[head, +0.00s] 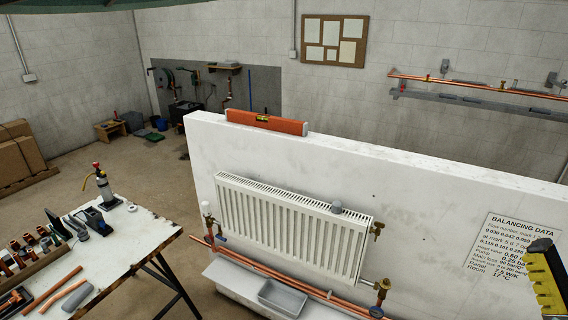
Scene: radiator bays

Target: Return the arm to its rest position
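My gripper is not clearly visible in the head view, so I cannot see its fingers or whether it holds anything. A dark green shape (80,5) crosses the top left edge; I cannot tell what it belongs to. The white radiator (290,225) hangs on the low white wall, with a small grey rounded object (336,207) on its top edge. A brass valve (381,289) is at its lower right, and a white-capped valve (207,212) is at its left.
An orange level (266,122) lies on the wall top. A grey tray (282,298) sits on the ledge below the radiator. A workbench (130,245) with tools and copper fittings stands at left. A yellow and black object (545,282) is at the right edge. Floor behind the bench is open.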

